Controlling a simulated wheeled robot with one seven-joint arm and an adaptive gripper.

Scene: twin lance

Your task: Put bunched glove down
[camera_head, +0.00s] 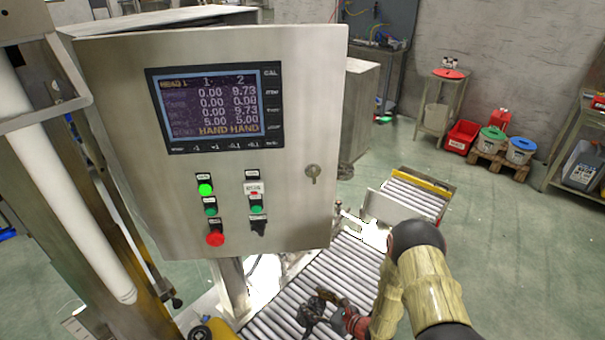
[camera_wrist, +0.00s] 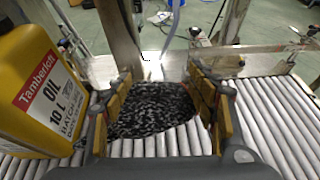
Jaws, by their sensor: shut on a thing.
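The bunched glove (camera_wrist: 152,110) is a dark, grey-speckled lump between the two yellow-padded fingers of my gripper (camera_wrist: 160,100) in the wrist view. My gripper is shut on it. The rollers of the conveyor (camera_wrist: 150,146) show just below and around the glove; I cannot tell whether it touches them. In the head view, my gripper (camera_head: 318,306) is low over the roller conveyor (camera_head: 284,302), and the glove cannot be made out clearly from its dark fingers.
A yellow oil jug (camera_wrist: 38,88) stands close to the left finger in the wrist view. Another roller section (camera_head: 412,198) lies beyond. Bare rollers lie right of my gripper.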

